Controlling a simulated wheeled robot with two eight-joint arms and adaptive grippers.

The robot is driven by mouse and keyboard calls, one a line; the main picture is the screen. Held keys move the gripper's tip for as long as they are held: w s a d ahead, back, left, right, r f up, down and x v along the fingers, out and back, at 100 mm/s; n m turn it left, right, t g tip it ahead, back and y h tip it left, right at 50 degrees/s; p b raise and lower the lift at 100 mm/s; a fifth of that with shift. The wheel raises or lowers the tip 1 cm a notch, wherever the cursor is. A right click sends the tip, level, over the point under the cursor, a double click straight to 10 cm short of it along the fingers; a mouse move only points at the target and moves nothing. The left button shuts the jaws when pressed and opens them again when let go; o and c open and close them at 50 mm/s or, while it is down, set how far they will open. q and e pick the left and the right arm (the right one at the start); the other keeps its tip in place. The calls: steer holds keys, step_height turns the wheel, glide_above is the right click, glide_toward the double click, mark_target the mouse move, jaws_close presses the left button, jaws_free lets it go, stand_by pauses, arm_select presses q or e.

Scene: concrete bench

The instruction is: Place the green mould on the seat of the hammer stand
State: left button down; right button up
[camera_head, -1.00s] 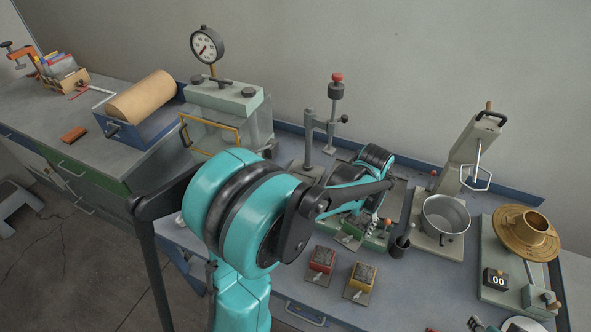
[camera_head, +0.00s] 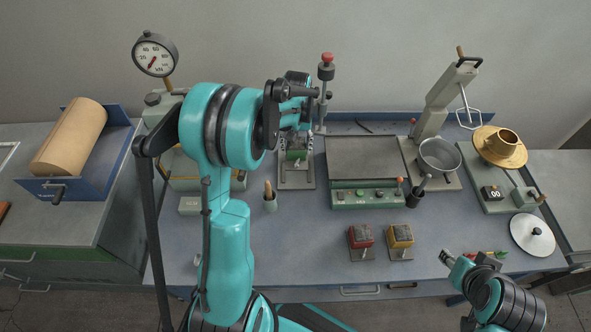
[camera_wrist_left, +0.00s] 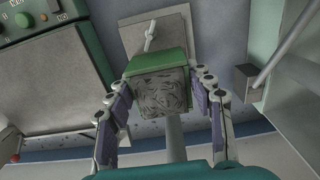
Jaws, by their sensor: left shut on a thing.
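The green mould (camera_wrist_left: 162,65) has a grey patterned top and a pale plate with a small metal lever. In the left wrist view it sits between the fingers of my left gripper (camera_wrist_left: 163,108), which is shut on it. In the head view the green mould (camera_head: 297,155) shows below my left gripper (camera_head: 299,127), over the base of the hammer stand (camera_head: 296,180). The stand's red-topped hammer (camera_head: 327,62) rises beside the gripper. I cannot tell whether the mould touches the seat. My right gripper (camera_head: 452,262) is low at the right; its fingers are unclear.
A hotplate (camera_head: 365,157) with a green panel stands right of the hammer stand. A red mould (camera_head: 361,236) and a yellow mould (camera_head: 400,236) lie in front. A gauge press (camera_head: 165,160) is left, behind my arm. A wooden-handled tool in a cup (camera_head: 270,197) stands near the stand.

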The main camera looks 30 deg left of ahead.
mark_target(296, 156)
arm_select(q)
step_height(296, 156, down, 5)
steer(key=shift+r+b, duration=0.1)
steer(key=shift+b, duration=0.65)
steer(key=shift+f+b, duration=0.65)
steer(key=shift+f, duration=1.8)
steer(key=shift+r, duration=0.1)
steer(key=c, duration=0.6)
jaws_free()
